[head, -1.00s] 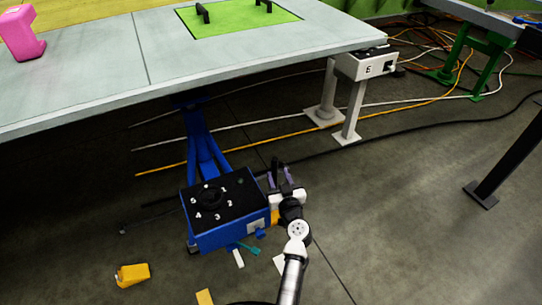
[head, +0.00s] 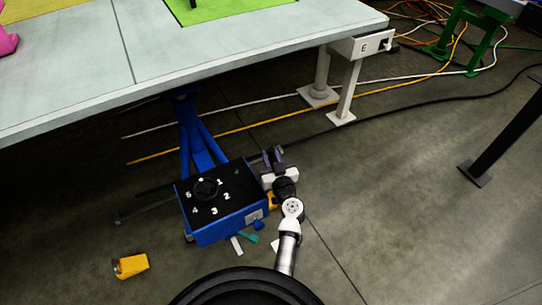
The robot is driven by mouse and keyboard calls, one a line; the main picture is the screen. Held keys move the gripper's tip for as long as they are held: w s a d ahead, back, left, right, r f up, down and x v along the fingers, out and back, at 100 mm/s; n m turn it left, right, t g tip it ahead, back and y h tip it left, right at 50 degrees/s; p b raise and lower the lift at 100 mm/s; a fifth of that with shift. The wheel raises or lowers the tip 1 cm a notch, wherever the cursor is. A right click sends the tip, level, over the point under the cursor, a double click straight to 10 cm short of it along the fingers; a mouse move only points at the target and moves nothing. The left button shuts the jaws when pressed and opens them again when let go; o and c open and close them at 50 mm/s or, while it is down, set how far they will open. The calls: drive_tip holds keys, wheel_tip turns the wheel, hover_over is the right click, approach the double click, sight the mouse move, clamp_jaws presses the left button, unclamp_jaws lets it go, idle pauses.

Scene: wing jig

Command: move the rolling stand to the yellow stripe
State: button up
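The rolling stand appears to be the blue stand (head: 238,223) under the front edge of the table. It has a blue box with a black top carrying a round knob and white numbers, and blue legs behind it. My gripper (head: 273,157) is at the right side of the box, close to its upper right corner. Its fingers are dark and purplish; whether they hold part of the stand cannot be seen. No yellow stripe on the floor can be made out; a thin orange-yellow cable (head: 222,134) runs behind the stand.
The grey table (head: 200,50) overhangs the stand's far side. White table legs (head: 345,95) stand to the right behind, and a black post (head: 505,130) at far right. Cables cross the floor. A yellow block (head: 131,265) and small scraps lie in front.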

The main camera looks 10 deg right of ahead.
clamp_jaws()
